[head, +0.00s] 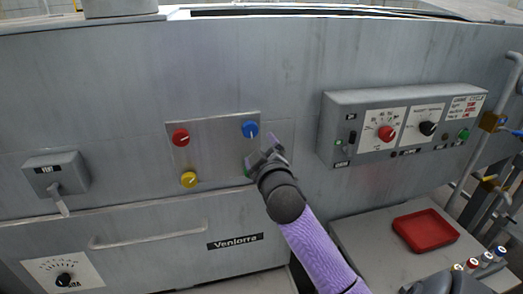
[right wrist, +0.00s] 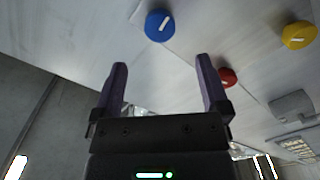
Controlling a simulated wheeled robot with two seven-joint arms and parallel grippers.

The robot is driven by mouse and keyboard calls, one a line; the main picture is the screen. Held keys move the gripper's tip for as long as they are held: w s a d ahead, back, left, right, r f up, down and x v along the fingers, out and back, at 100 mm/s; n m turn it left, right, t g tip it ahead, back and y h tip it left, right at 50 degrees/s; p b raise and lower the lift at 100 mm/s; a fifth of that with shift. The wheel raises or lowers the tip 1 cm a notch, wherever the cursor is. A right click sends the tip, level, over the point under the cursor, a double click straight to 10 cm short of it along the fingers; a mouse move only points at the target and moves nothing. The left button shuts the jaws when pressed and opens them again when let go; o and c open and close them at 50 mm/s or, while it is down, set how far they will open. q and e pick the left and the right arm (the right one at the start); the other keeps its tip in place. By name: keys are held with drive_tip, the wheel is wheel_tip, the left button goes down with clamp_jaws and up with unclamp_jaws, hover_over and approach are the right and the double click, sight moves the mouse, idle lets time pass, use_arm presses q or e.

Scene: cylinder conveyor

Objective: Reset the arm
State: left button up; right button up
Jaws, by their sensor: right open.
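My right arm comes in from the lower right in a purple sleeve. Its right gripper (head: 266,153) is in front of the square knob plate (head: 216,132) on the grey machine, just below the blue knob (head: 250,129). The right wrist view shows the gripper (right wrist: 160,78) with two purple fingers apart and nothing between them. The blue knob (right wrist: 159,25) lies beyond the fingers there. The red knob (head: 180,137) and yellow knob (head: 188,179) are to the left. A bit of green shows beside the gripper, mostly hidden. My left gripper is not in view.
A control box (head: 402,125) with red and black dials juts out at the right. A switch box with a lever (head: 57,180) is at the left. A drawer handle (head: 150,238) sticks out below. A red tray (head: 425,231) lies on the lower right surface.

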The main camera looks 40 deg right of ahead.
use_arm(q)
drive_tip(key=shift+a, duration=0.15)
use_arm(e)
drive_tip(key=shift+s+a, duration=0.1)
drive_tip(key=shift+s, duration=0.1)
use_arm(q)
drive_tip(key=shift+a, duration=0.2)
